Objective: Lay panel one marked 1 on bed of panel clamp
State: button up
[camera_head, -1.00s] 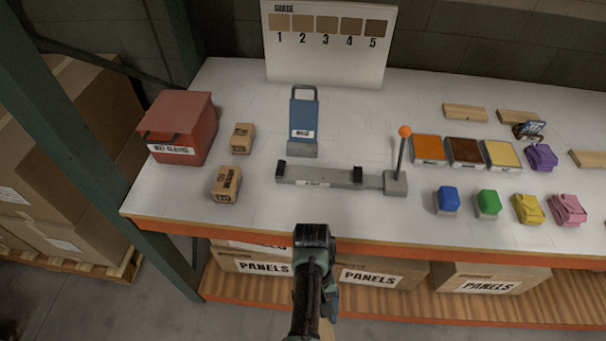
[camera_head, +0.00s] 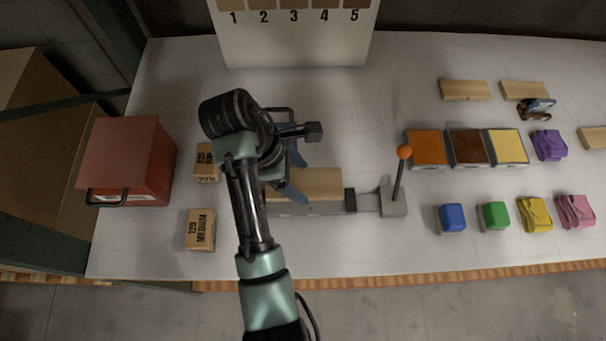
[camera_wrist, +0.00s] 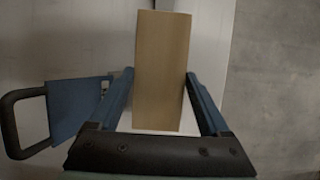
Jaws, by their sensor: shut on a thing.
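A plain wooden panel (camera_head: 318,182) lies along the bed of the grey panel clamp (camera_head: 290,210), between my gripper and the dark stop at the bed's right. I cannot tell whether it rests on the bed or is just above it. No number shows on it. My gripper (camera_head: 293,178) is over the left part of the clamp, partly hidden by my arm. In the wrist view the panel (camera_wrist: 162,65) is between the two blue fingers (camera_wrist: 162,100), which are shut on it. The clamp's lever with an orange knob (camera_head: 404,152) stands upright at the right end.
A blue piece with a black handle (camera_wrist: 75,105) is close beside my gripper. Boxes (camera_head: 200,230) and a red case (camera_head: 130,160) stand left. Colour trays (camera_head: 427,148), coloured blocks (camera_head: 452,217), pouches and wooden pieces (camera_head: 465,90) lie right.

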jog(key=f, duration=0.5)
jog(key=shift+s, duration=0.25)
jog(key=shift+w+f, duration=0.1)
jog(key=shift+f, duration=2.2)
jog(key=shift+f, duration=0.15)
jog(key=o, duration=1.3)
jog(key=shift+c, duration=0.2)
jog(key=p+v, duration=0.1)
jog(key=v, duration=1)
jog(key=shift+r, duration=0.3)
jog(key=shift+a+r+p, duration=0.15)
jog(key=shift+r+p, duration=0.25)
jog(key=shift+p, duration=0.15)
